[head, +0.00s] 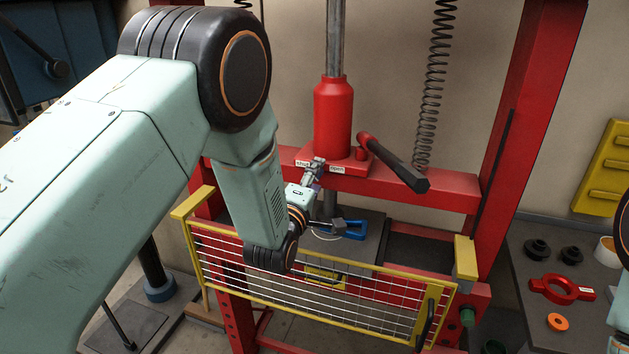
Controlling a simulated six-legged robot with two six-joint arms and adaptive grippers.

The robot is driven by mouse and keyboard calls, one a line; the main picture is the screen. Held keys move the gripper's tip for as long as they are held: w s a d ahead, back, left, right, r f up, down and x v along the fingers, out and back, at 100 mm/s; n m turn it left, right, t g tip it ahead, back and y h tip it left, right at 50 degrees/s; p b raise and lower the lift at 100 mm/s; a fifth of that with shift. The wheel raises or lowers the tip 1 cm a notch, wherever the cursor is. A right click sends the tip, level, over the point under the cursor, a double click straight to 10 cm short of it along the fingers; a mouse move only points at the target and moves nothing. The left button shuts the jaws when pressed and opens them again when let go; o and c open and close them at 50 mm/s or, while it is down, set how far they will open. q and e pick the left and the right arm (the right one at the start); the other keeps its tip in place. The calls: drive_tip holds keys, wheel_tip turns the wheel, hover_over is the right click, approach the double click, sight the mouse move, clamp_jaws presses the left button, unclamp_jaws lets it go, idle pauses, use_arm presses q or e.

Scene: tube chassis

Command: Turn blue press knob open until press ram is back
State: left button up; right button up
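A red shop press stands in the middle, with a red jack cylinder (333,115) on its crossbeam. White labels reading "shut" (303,164) and "open" (337,170) are on the red base below the cylinder. My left gripper (317,167) is between these labels, at the base. I see no blue knob there; the gripper may cover it. Whether its fingers are closed is too small to tell. A blue part (349,229) lies on the press bed below. My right gripper is not in view.
A yellow-framed mesh guard (375,316) stands in front of the press bed. A black-gripped lever (398,166) sticks out right of the cylinder. Coil springs (433,90) hang behind. A bench at right holds a red ring tool (560,289) and black parts (537,249).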

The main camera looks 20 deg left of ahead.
use_arm(q)
drive_tip(key=shift+s, duration=0.15)
drive_tip(key=s, duration=1.1)
drive_tip(key=shift+s+a+f, duration=0.15)
drive_tip(key=shift+s, duration=0.1)
drive_tip(key=shift+s, duration=0.2)
